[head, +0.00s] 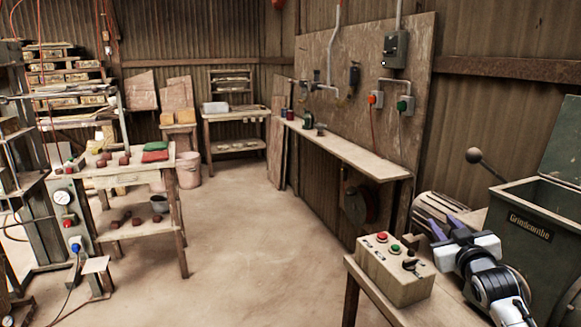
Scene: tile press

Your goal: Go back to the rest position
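My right gripper (441,221) is at the lower right, with a white and black body and two purple fingers. The fingers stand apart with a gap and nothing shows between them. It is just right of and behind a beige control box (392,281), close to it; whether they touch is hard to tell. The box carries a red button (382,236), a green button (396,248) and a dark switch on its top. My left gripper is not in the view.
A green machine (535,222) lettered "Grindcombe" stands right of my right gripper, with a ball-ended lever (474,156). The box rests on a wooden table (368,291). A wooden workbench (115,176) stands at the left. The middle floor (245,240) is clear.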

